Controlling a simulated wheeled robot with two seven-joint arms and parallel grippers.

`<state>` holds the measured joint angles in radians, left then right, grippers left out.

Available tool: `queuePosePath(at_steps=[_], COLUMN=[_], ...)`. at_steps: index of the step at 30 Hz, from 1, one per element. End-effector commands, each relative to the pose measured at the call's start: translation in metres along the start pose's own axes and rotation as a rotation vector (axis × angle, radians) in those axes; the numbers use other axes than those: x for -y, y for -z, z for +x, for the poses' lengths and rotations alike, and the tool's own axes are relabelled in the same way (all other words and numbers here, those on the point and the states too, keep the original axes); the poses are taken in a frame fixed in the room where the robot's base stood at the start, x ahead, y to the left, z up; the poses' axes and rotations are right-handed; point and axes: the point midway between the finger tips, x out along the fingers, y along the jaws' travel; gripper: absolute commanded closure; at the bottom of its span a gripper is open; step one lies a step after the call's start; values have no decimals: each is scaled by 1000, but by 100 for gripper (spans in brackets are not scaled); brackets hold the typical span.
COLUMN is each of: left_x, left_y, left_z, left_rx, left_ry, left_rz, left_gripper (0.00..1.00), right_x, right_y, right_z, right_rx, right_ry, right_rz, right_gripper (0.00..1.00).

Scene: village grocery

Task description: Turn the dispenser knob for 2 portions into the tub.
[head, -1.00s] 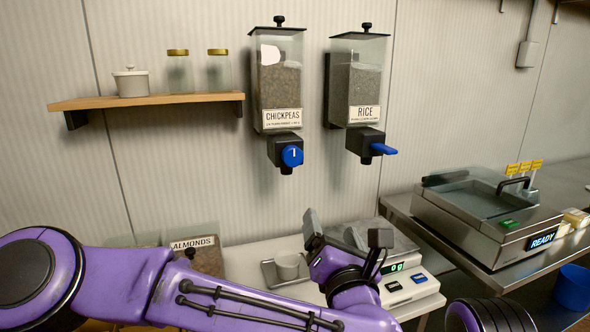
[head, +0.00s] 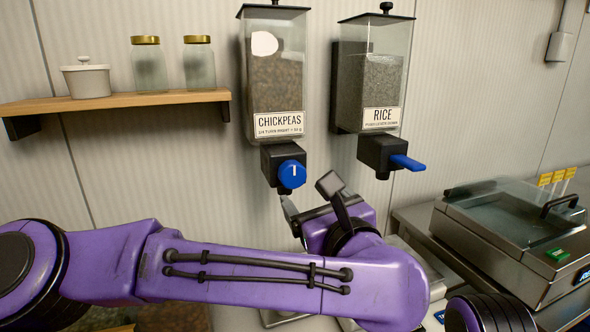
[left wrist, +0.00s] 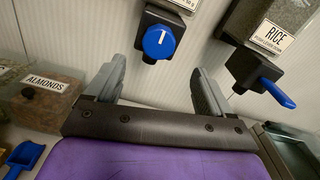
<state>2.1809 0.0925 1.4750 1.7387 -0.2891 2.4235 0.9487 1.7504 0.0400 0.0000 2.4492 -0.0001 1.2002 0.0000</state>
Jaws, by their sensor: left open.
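The chickpeas dispenser (head: 276,85) hangs on the wall. Its round blue knob (head: 292,174) has a white mark pointing up. The knob also shows in the left wrist view (left wrist: 159,42), ahead of and between the fingers. My left gripper (head: 308,198) is open and empty, just below the knob and apart from it. In the left wrist view its two fingers (left wrist: 157,82) are spread wide. The tub is hidden behind my left arm in the head view. My right gripper is not in view.
The rice dispenser (head: 370,85) with a blue lever (head: 407,162) hangs close on the right. A wooden shelf (head: 120,101) with jars is at left. A sealing machine (head: 510,235) stands at right. An almonds bin (left wrist: 50,98) and blue scoop (left wrist: 24,158) show in the wrist view.

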Motion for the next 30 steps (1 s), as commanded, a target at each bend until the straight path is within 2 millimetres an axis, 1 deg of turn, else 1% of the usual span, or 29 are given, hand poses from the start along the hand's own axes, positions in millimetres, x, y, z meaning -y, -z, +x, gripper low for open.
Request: queuePosePath(at_steps=[2,9,12,15,18,24,25,26,27,30], left_x=[0,0,0,0,0,0,0,0,0,0], left_y=[-2,-3,-3,-2,-1,0,0,0,0,0], left_z=[12,67,84,95,100,101,101,101,101,101], left_rx=[-4,-5,-3,-2,0,1,1,1,1,1], left_ry=[-4,-4,-3,-2,0,0,0,0,0,0], left_rz=[0,2,2,1,2,2,2,2,2,2], left_gripper=[18,18,18,18,18,18,21,31,44,74], right_x=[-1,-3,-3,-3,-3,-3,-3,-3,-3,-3], right_y=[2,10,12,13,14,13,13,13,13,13], right_z=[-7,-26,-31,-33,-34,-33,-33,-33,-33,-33], right_rx=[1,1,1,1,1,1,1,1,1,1], right_ry=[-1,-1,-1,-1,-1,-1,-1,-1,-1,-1], right_rz=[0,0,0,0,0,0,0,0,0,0], right_gripper=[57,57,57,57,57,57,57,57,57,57])
